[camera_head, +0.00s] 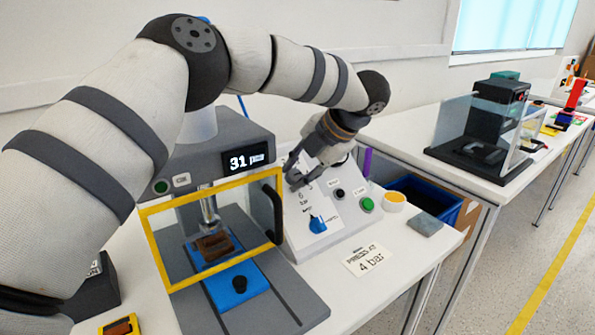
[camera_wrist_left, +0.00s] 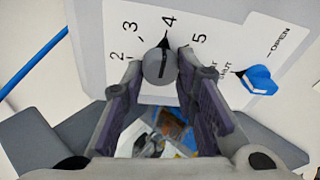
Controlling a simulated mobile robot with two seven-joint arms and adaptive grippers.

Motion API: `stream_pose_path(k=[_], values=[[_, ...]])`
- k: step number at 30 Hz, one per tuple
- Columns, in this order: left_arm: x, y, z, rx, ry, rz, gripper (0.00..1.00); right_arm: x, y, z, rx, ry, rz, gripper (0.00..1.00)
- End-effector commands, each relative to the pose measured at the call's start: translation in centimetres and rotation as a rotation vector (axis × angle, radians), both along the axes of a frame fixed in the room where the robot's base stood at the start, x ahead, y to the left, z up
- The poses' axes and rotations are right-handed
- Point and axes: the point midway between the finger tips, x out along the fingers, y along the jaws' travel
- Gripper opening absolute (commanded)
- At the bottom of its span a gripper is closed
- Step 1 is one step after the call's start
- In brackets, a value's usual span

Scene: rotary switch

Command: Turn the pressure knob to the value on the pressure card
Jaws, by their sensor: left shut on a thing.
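The pressure card (camera_head: 369,259) lies on the table and reads "PRESS AT 4 bar". The grey pressure knob (camera_wrist_left: 159,68) is on the white panel, with 2, 3, 4 and 5 printed around it. Its black pointer points at the 4. My left gripper (camera_head: 296,184) is at the panel, shut on the knob. In the left wrist view the fingers (camera_wrist_left: 158,85) reach to either side of it. In the head view the gripper mostly hides the knob. My right gripper is out of view.
A blue valve handle (camera_wrist_left: 257,80) is on the same panel, near the word OPEN. The press's yellow-framed guard (camera_head: 213,197) with a black handle stands to the left. A green button (camera_head: 367,204) and an orange-filled cup (camera_head: 395,201) are to the right.

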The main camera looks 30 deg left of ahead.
Motion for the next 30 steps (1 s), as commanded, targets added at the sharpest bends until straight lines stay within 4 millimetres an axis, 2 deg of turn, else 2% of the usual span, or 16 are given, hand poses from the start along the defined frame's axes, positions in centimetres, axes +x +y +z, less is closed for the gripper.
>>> stream_pose_path(k=[10, 11, 12, 13, 23, 26, 30], values=[[0.0, -0.1, 0.0, -0.001, 0.001, -0.002, 0.00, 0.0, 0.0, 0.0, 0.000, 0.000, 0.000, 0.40], [0.0, -0.1, 0.0, -0.001, 0.001, -0.002, 0.34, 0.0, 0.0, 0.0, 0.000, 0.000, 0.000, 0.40], [0.0, -0.1, -0.1, -0.001, 0.001, -0.002, 0.43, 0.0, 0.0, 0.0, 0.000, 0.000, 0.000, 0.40], [0.0, -0.1, 0.0, -0.001, 0.001, -0.002, 0.47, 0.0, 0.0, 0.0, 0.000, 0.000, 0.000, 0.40], [0.0, -0.3, 0.3, 0.000, -0.001, -0.001, 0.47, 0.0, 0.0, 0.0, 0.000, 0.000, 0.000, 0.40], [0.0, -1.4, 1.9, -0.001, -0.004, -0.002, 0.47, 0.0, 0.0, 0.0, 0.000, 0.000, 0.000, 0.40], [-0.2, -3.7, 5.0, -0.001, -0.005, -0.002, 0.47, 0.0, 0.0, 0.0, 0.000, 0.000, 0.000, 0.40]])
